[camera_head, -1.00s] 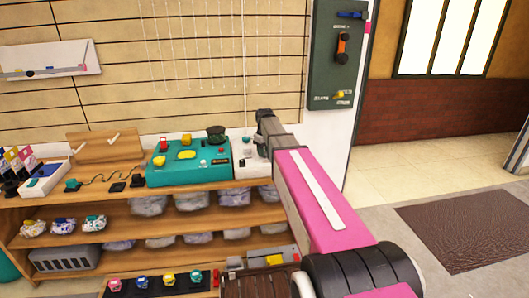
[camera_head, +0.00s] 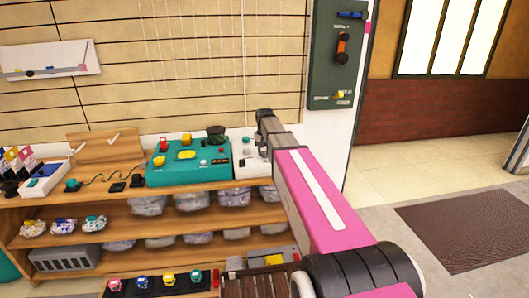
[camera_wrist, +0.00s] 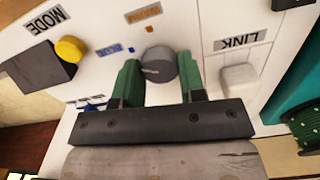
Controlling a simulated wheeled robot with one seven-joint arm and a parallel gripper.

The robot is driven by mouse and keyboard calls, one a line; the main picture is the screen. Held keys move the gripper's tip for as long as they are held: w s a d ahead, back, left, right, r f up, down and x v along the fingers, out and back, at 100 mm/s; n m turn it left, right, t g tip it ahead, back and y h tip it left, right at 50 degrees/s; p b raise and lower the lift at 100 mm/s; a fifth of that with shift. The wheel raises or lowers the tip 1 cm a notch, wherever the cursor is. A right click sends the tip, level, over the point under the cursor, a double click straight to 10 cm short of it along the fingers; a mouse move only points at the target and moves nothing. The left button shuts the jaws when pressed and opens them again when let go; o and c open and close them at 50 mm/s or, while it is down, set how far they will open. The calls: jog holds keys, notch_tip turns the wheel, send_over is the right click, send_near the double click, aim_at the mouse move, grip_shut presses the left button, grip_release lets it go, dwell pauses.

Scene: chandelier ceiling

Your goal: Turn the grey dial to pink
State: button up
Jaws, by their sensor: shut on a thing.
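The grey dial (camera_wrist: 158,66) is a short round knob with a thin pale line on its face, on a white panel (camera_wrist: 205,20). My gripper (camera_wrist: 160,75) is shut on the dial, with a green-lined finger on its left and right sides. Small blue and orange squares and printed labels lie beside the dial. No pink mark can be made out there. In the head view the white panel (camera_head: 247,170) stands at the right end of the shelf top, and my arm hides much of it.
A yellow knob (camera_wrist: 70,48) near the MODE label and a pale square button (camera_wrist: 240,78) near the LINK label flank the dial. A teal control box (camera_head: 165,177) adjoins the panel on the left. A green wall board (camera_head: 330,70) hangs to the right.

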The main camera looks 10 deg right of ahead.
aim_at(265, 152)
dwell(0.4)
jog(key=o, duration=0.9)
notch_tip(265, 152, up, 11)
jog(key=shift+f, duration=0.1)
